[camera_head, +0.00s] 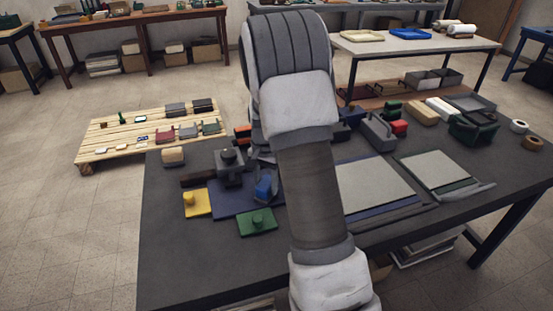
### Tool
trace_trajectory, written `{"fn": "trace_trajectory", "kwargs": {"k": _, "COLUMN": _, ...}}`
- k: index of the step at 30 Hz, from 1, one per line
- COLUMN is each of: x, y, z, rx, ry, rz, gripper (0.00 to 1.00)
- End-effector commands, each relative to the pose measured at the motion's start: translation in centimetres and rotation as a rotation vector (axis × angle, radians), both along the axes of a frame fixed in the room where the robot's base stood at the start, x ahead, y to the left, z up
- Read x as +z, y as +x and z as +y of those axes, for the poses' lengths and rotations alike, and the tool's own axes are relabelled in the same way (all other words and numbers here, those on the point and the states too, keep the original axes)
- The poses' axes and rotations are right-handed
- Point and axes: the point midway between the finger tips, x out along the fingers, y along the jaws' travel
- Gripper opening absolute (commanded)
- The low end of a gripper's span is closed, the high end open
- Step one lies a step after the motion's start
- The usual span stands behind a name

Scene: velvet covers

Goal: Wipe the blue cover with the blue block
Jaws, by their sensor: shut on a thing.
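The blue cover (228,204) is a dark blue flat sheet lying on the dark grey table, left of my arm. The blue block (266,186) is at the right part of the cover, slightly tilted, beside my forearm. My gripper (262,165) is mostly hidden behind my own arm; a little grey of it shows just above the block. It is shut on the blue block. Whether the block touches the cover cannot be told clearly.
Grey panels (374,186) lie right of my arm. The table's front left is clear.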

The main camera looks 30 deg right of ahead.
Motion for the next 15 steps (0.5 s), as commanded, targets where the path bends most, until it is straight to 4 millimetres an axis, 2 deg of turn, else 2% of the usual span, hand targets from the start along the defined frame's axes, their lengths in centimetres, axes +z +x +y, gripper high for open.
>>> {"fn": "trace_trajectory", "kwargs": {"k": 4, "x": 0.0, "y": -0.1, "z": -0.4, "rx": 0.002, "ry": -0.001, "rz": 0.001, "gripper": 0.0}}
{"fn": "trace_trajectory", "kwargs": {"k": 8, "x": 2.7, "y": -0.1, "z": -0.5, "rx": 0.003, "ry": -0.001, "rz": -0.003, "gripper": 0.0}}
{"fn": "trace_trajectory", "kwargs": {"k": 15, "x": 4.6, "y": -0.2, "z": -0.8, "rx": 0.005, "ry": -0.001, "rz": -0.001, "gripper": 0.0}}
